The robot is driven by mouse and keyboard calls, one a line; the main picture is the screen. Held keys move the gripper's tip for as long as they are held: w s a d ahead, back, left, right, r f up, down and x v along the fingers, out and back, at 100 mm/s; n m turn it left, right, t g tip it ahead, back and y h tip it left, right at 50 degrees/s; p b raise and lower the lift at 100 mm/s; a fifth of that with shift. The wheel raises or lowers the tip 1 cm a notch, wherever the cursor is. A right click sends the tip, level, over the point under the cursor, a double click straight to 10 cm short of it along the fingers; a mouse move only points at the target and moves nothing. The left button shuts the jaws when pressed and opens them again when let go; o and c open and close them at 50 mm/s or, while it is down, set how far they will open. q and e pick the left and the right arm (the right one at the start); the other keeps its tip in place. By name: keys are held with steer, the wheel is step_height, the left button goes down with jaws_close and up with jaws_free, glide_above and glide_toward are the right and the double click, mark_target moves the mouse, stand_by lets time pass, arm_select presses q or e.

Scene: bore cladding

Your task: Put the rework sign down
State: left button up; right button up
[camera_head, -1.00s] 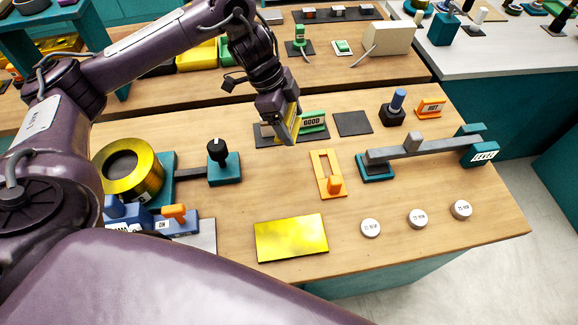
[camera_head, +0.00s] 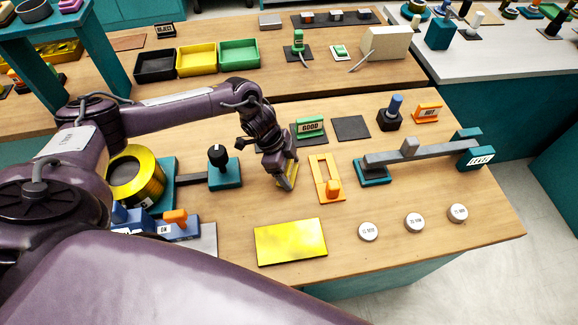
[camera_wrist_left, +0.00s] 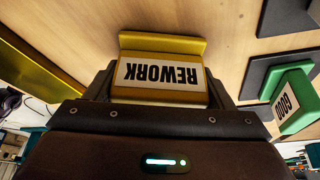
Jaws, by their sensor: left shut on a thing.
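The yellow rework sign (camera_wrist_left: 160,72) is between the fingers of my left gripper (camera_wrist_left: 160,88) in the left wrist view, with its white REWORK label upside down in that picture. In the head view my left gripper (camera_head: 285,184) points down, shut on the sign, and only a yellow strip of the sign (camera_head: 293,172) shows beside the fingers. They are left of the orange slotted plate and behind the yellow plate. I cannot tell whether the sign's base touches the wood. My right gripper is not in view.
The green GOOD sign (camera_head: 311,127) stands behind on a dark mat; an empty dark mat (camera_head: 351,128) is right of it. The orange slotted plate (camera_head: 326,178) is close to the right. The yellow plate (camera_head: 290,242) lies in front. A teal-based knob (camera_head: 223,168) stands left.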

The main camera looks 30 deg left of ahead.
arm_select(q)
steer(key=shift+f, duration=0.15)
steer(key=o, duration=0.9)
steer(key=shift+o, duration=0.5)
